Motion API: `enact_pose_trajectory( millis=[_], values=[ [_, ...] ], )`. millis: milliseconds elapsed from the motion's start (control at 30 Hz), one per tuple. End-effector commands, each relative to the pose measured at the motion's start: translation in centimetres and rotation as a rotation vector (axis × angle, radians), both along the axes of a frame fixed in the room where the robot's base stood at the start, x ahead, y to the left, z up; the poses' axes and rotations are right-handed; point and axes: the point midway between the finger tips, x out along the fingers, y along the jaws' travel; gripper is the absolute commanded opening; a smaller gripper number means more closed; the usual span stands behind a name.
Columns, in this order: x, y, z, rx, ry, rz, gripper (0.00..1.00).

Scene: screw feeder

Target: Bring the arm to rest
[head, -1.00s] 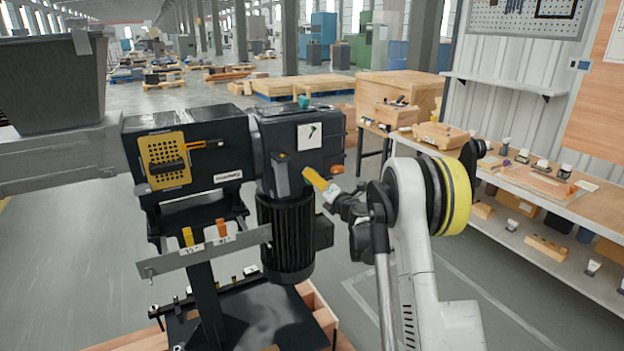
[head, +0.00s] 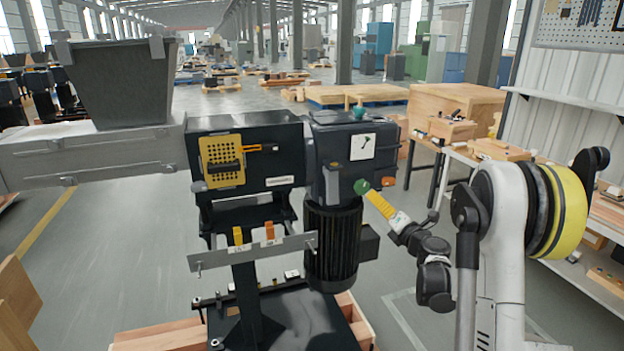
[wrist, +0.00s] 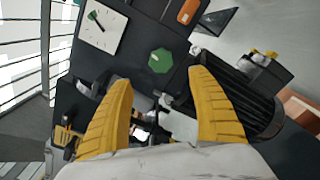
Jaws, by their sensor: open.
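My gripper (head: 378,202) is in front of the black screw feeder (head: 325,150), on its right side in the head view. In the wrist view its two yellow fingers (wrist: 160,108) are wide apart with nothing held between them. A green knob (wrist: 160,61) on the feeder's face lies just beyond the fingertips. The green knob (head: 361,187) also shows right by the fingertips in the head view. I cannot tell whether they touch. My white arm with its yellow band stands at the right of the head view.
A grey hopper (head: 120,85) sits at the feeder's left end. A black motor (head: 332,245) hangs below its head. A workbench (head: 605,210) stands at the right.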

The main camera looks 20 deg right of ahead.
Motion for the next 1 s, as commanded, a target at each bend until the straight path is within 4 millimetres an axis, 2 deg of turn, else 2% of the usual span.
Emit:
enact_pose_trajectory(
  millis=[67, 167, 267, 367, 400, 500, 567, 700, 800, 933, 967, 1000],
  values=[
    [0.0, 0.2, 0.1, -0.011, 0.002, 0.003, 0.69],
    [-0.2, 1.9, 1.1, -0.112, 0.019, 0.031, 0.69],
    [-1.0, 5.6, 2.9, -0.355, 0.052, 0.099, 0.69],
    [-2.9, 10.7, 4.9, -0.714, 0.083, 0.211, 0.69],
    [-4.0, 12.7, 5.6, -0.872, 0.089, 0.264, 0.69],
    [-7.4, 17.3, 6.6, -1.26, 0.084, 0.407, 0.69],
    [-9.9, 19.7, 6.9, -1.489, 0.067, 0.5, 0.69],
    [-16.5, 24.1, 6.7, -2.011, -0.019, 0.738, 0.69],
    [-21.7, 26.0, 5.8, -2.367, -0.124, 0.926, 0.69],
    [-28.4, 27.0, 4.1, -2.793, -0.322, 1.196, 0.69],
    [-29.8, 27.1, 3.7, 2.837, 0.371, -1.241, 0.69],
    [-31.6, 27.0, 3.1, 2.694, 0.406, -1.211, 0.69]
  ],
)
